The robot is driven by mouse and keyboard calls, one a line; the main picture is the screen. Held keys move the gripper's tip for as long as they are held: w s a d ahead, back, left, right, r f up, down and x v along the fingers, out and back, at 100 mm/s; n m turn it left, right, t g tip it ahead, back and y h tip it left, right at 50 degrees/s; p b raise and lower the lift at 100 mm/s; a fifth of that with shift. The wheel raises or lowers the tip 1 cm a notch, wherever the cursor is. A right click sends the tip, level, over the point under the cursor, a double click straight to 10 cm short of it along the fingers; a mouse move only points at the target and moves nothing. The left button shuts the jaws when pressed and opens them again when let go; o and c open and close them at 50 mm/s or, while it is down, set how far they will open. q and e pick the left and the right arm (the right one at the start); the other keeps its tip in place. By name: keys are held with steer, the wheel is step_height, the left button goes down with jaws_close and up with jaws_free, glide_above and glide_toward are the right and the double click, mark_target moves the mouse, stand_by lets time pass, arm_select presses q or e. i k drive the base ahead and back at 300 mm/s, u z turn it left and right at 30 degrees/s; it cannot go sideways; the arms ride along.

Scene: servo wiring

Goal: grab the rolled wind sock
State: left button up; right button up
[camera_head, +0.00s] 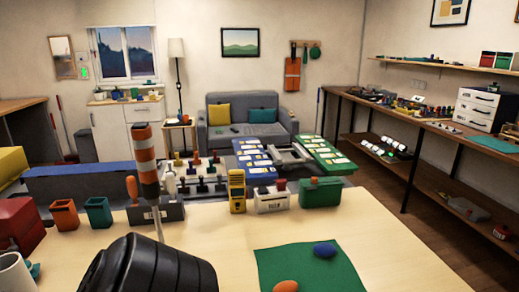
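The lower end of the pole is hidden behind a large dark ribbed object (145,270) at the bottom edge. I cannot tell whether that dark object is part of me. No fingers of my left or right gripper show in this view.
The near wooden table (400,255) holds a green mat (285,262) with blue and orange ovals. A yellow device (237,190), a white box (271,199) and a green case (320,192) line its far edge. Orange and teal cups (98,212) stand left. The table's right side is clear.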

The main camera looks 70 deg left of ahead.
mark_target(142, 134)
steer(key=i, duration=0.95)
steer(key=u, duration=4.65)
